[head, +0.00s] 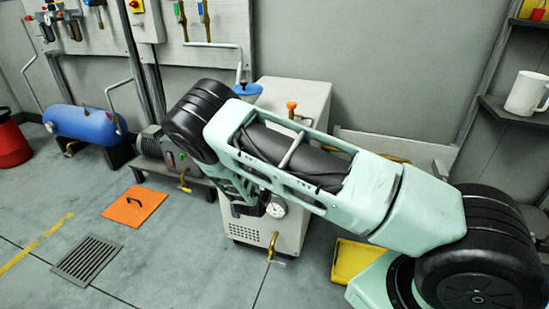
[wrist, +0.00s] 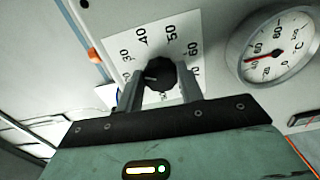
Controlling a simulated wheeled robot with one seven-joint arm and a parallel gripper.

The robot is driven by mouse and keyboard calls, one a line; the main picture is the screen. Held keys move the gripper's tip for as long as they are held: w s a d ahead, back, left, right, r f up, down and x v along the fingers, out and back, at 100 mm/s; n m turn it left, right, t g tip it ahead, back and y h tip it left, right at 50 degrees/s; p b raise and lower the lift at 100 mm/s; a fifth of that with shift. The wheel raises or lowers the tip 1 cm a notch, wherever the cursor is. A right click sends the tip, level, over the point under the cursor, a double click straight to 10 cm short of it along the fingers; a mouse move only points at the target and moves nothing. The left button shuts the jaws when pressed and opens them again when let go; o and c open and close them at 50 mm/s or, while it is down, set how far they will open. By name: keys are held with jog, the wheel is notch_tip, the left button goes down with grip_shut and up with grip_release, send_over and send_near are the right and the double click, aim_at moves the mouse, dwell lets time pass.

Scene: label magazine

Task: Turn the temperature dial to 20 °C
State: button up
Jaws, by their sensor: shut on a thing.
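The temperature dial is a black round knob (wrist: 160,72) on a white scale plate (wrist: 191,22) in the wrist view. Numbers 30, 40, 50, 60 and 70 show around it; the lower left of the scale is hidden by a finger. A pale mark on the knob points left, below the 30. My gripper (wrist: 159,82) is shut on the knob, one finger on each side. In the head view my arm hides the knob, which is on the front of a light grey cabinet (head: 300,100).
A round °C gauge (wrist: 277,46) with a red needle sits right of the dial; it also shows in the head view (head: 276,207). A brass tap (head: 273,245) sticks out below. An orange floor cover (head: 134,206) and a drain grate (head: 87,260) lie to the left.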

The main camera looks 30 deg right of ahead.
jog(key=n+p, duration=0.1)
jog(key=n, duration=0.4)
jog(key=shift+n, duration=0.4)
dwell(0.3)
jog(key=o, duration=1)
jog(key=p+v, duration=0.1)
jog(key=v, duration=1.6)
jog(key=shift+a, duration=0.2)
jog(key=shift+s+a, duration=0.1)
